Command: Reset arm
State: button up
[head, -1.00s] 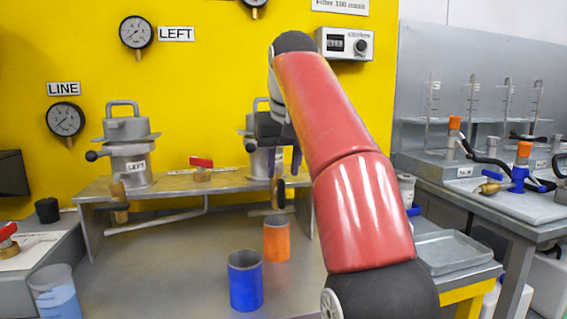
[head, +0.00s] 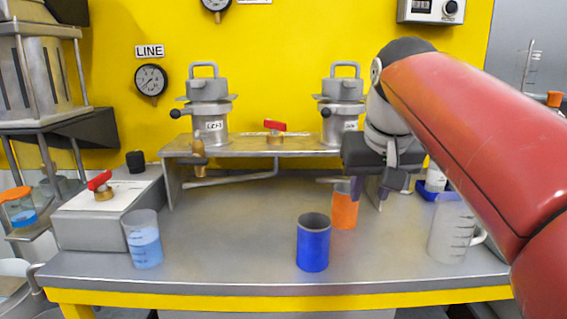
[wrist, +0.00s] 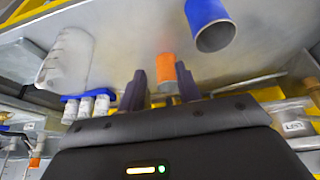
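My gripper (head: 370,190) hangs at the end of my red arm, above the right part of the table in the head view. In the wrist view its two dark fingers (wrist: 158,88) stand apart, with nothing held between them. An orange cylinder (head: 344,208) stands on the table just left of the gripper in the head view. It shows beyond the finger gap in the wrist view (wrist: 166,66), apart from the fingers as far as I can tell. A blue cylinder (head: 313,245) stands nearer the front edge.
Two metal vessels (head: 207,115) stand on a raised shelf with a red-handled valve (head: 274,128). A beaker of blue liquid (head: 143,240) stands at left and a clear jug (head: 452,230) at right, near my arm.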

jog(key=s+f, duration=0.8)
jog(key=f, duration=0.3)
jog(key=s+f, duration=0.8)
jog(key=f, duration=0.3)
jog(key=shift+s+d+f+t, duration=0.25)
jog(key=shift+d+f+t, duration=0.05)
jog(key=shift+r, duration=0.1)
dwell(0.4)
